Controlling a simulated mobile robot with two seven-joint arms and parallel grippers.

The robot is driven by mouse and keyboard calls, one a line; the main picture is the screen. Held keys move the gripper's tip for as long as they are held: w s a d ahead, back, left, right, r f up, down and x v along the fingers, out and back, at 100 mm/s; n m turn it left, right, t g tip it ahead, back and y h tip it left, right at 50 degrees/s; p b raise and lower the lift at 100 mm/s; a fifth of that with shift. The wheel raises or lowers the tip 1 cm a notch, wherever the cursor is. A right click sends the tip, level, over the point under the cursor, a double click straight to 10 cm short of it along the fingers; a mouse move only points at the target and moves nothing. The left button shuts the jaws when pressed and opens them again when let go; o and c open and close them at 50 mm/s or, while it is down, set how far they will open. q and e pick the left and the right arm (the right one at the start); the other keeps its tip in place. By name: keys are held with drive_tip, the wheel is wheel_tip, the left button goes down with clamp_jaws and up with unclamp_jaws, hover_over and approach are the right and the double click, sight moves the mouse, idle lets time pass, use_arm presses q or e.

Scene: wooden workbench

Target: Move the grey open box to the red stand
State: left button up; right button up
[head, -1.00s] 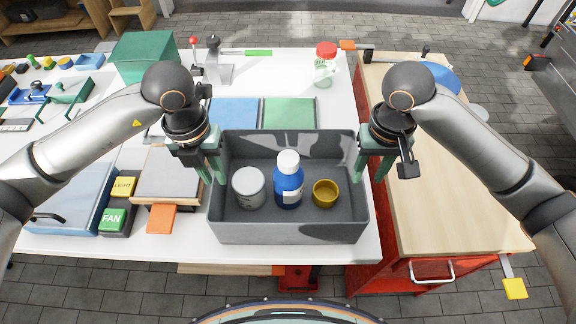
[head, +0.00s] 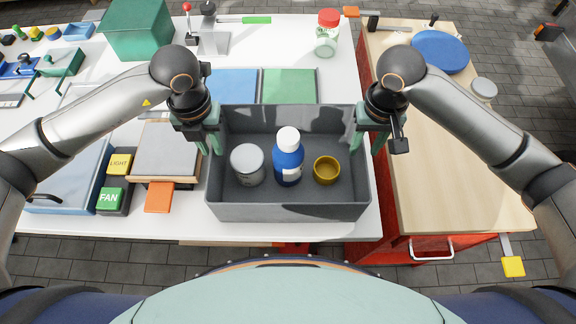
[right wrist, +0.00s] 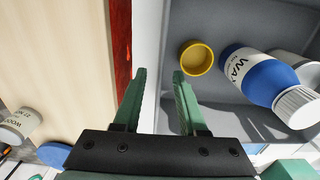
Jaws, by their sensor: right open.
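The grey open box (head: 290,212) is at the front edge of the white bench, upright. Inside it are a grey-lidded jar (head: 247,166), a blue bottle with a white cap (head: 288,162) and a small yellow cup (head: 326,170). My left gripper (head: 209,142) is at the box's left wall; whether its fingers are closed on the wall is unclear. My right gripper (head: 368,142) is at the right wall; the right wrist view shows its fingers (right wrist: 160,75) apart near the box rim. A red stand with a wooden top (head: 450,190) is right of the bench.
The stand's front wooden top is clear; a blue plate (head: 440,52) and a jar (head: 484,90) are at its far end. Left of the box are FAN (head: 110,199) and LIGHT (head: 119,163) buttons. Blue and green panels (head: 290,86) lie behind the box.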

sight(218, 163)
use_arm(q)
wheel_tip(218, 163, down, 8)
drive_tip(key=shift+r, duration=0.25)
use_arm(e)
wheel_tip(218, 163, down, 8)
drive_tip(key=shift+r, duration=0.2)
use_arm(q)
clamp_jaws()
use_arm(e)
drive_tip(key=c, duration=0.4)
clamp_jaws()
use_arm(q)
drive_tip(key=shift+w+r, duration=0.1)
use_arm(e)
drive_tip(key=shift+w+r, duration=0.1)
drive_tip(key=shift+r, duration=0.05)
